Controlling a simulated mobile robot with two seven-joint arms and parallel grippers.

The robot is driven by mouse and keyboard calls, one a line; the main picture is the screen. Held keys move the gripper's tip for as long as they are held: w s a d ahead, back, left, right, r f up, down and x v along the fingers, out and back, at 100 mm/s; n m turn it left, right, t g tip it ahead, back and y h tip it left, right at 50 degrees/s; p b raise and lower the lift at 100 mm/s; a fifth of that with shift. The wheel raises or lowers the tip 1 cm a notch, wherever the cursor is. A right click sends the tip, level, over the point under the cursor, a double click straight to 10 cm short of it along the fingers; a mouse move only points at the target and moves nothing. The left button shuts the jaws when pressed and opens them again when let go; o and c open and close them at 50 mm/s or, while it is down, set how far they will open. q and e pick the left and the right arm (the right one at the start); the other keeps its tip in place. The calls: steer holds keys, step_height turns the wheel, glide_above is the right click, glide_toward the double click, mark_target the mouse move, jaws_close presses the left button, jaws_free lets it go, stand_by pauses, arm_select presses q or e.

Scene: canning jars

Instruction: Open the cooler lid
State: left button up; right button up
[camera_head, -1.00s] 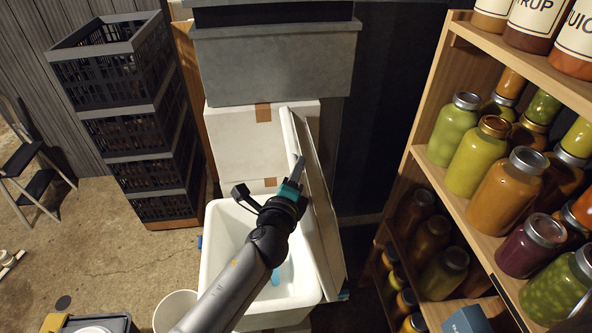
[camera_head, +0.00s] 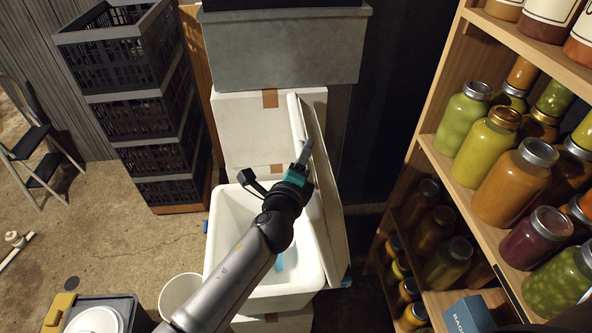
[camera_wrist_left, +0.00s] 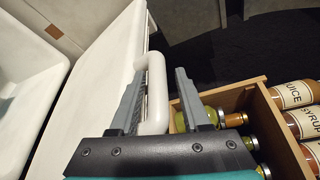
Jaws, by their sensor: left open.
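My left gripper (camera_head: 305,150) is at the upper part of the lid, with my arm reaching over the cooler. In the left wrist view, the open gripper (camera_wrist_left: 157,80) has its fingers on either side of a white handle (camera_wrist_left: 155,100) on the lid (camera_wrist_left: 110,60). I cannot tell whether either finger touches it. My right gripper is out of view.
A shelf of filled jars (camera_head: 440,165) stands at the right. Stacked dark crates (camera_head: 150,130) stand at the left. White and grey boxes (camera_head: 240,120) are behind the cooler. A white bucket (camera_head: 180,293) is at its front left.

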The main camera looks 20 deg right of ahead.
arm_select(q)
steer(key=shift+s+a, duration=0.25)
steer(key=p+v, duration=0.1)
steer(key=v, duration=1.3)
steer(key=shift+s, duration=0.1)
